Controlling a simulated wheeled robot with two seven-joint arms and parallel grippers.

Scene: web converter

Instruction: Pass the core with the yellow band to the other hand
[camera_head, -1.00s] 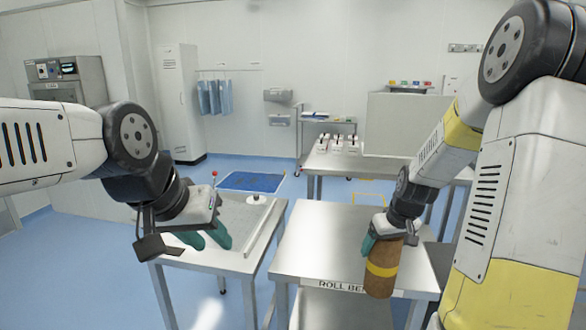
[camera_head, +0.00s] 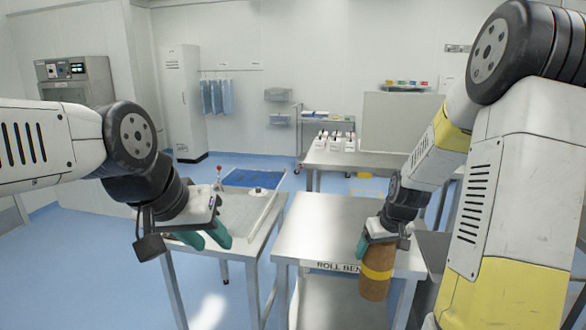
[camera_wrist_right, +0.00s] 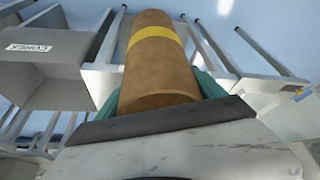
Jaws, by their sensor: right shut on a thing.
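The core with the yellow band (camera_head: 378,258) is a brown cylinder, roughly upright, at the near right part of the roll bench in the head view. My right gripper (camera_head: 378,238) is shut on its upper end. In the right wrist view the core (camera_wrist_right: 158,70) stretches away from the teal fingers, with its yellow band (camera_wrist_right: 154,33) towards the far end. My left gripper (camera_head: 206,240) is empty over the left table, its two teal fingers apart. The wide gap between the two grippers is clear.
The steel roll bench (camera_head: 325,235) is mostly bare on top. The left table (camera_head: 235,208) has a raised bar (camera_head: 265,195) along its right side and a white round piece. A further table (camera_head: 360,163) holds small white items.

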